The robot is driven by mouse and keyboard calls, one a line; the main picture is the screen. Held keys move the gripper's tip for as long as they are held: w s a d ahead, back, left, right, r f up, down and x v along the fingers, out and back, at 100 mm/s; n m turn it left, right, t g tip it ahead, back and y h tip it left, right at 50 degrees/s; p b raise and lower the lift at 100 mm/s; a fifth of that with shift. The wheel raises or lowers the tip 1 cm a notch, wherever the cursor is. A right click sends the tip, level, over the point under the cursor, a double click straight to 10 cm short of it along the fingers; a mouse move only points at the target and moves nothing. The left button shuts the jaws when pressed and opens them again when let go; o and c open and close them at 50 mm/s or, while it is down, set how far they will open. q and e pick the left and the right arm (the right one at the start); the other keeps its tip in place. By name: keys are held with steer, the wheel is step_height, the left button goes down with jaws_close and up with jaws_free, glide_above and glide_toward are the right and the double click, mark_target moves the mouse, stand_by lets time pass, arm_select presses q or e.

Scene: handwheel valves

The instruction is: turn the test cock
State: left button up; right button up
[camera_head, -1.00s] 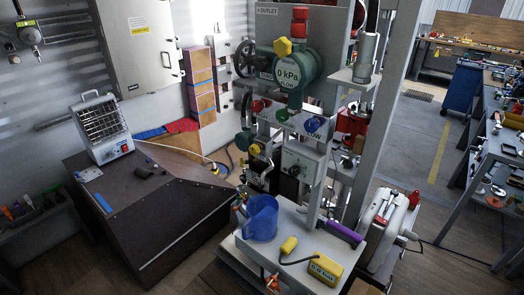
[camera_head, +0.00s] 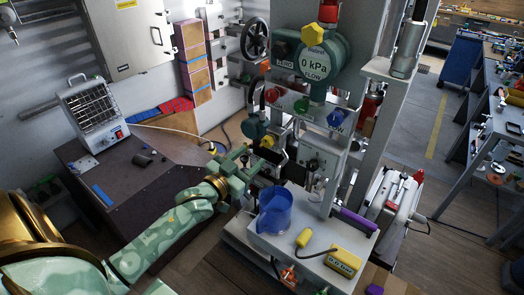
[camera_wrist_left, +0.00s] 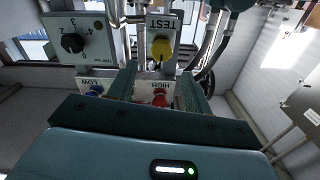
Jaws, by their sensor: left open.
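The test cock is a yellow knob (camera_head: 268,141) on the valve rig in the head view. In the left wrist view the yellow knob (camera_wrist_left: 161,49) sits under a plate marked TEST, just beyond the finger ends. My left gripper (camera_head: 249,163) is open, close in front of the rig and a little below and left of the knob in the head view. In the left wrist view its two teal fingers (camera_wrist_left: 160,88) stand apart, with a red knob marked HIGH (camera_wrist_left: 160,99) showing between them. I cannot tell any contact. My right gripper is not in view.
A blue jug (camera_head: 275,210) and a yellow device (camera_head: 343,262) stand on the rig's shelf below the gripper. A blue knob marked LOW (camera_wrist_left: 95,91) and a black numbered dial (camera_wrist_left: 73,43) are nearby. A heater (camera_head: 96,113) stands on the dark bench at left.

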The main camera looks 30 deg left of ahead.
mark_target(265, 143)
arm_select(q)
steer(key=w+b, duration=0.1)
steer(key=w, duration=0.1)
steer(key=w+b, duration=0.1)
steer(key=w, duration=0.1)
steer(key=w+b, duration=0.2)
steer(key=shift+w+d+f, duration=0.1)
steer(key=shift+f, duration=0.15)
steer(key=shift+w+r, duration=0.15)
steer(key=shift+w, duration=0.05)
steer(key=shift+r+p, duration=0.15)
steer(key=shift+p, duration=0.25)
steer(key=shift+w, duration=0.1)
steer(key=c, duration=0.7)
